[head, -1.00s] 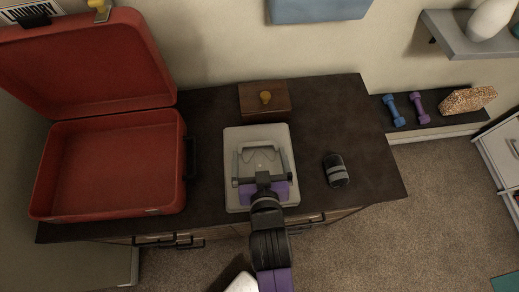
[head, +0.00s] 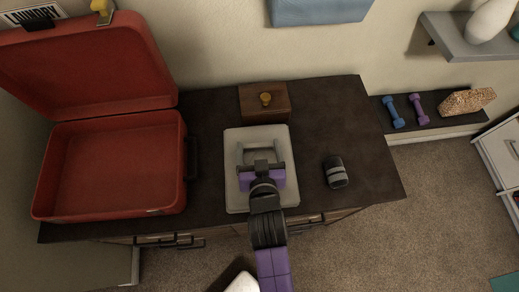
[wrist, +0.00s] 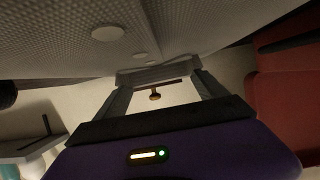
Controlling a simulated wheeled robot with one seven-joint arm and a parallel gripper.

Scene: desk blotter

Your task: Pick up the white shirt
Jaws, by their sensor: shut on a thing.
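The white shirt (head: 258,133) is folded into a flat rectangle near the middle of the dark desk top. My gripper (head: 260,149) is over it, with its fingers shut on the fabric and its purple body in front. The gripper covers part of the shirt's middle and front. In the wrist view, the shirt (wrist: 65,35) fills the top as pale textured cloth with round buttons, right at the fingertips (wrist: 158,74). I cannot clearly see a gap under the shirt.
An open red suitcase (head: 110,170) stands on the left of the dark desk (head: 210,115). A small wooden box (head: 252,101) with a knob is behind the shirt. A dark can-like object (head: 336,172) lies to the right. The desk's right end is mostly clear.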

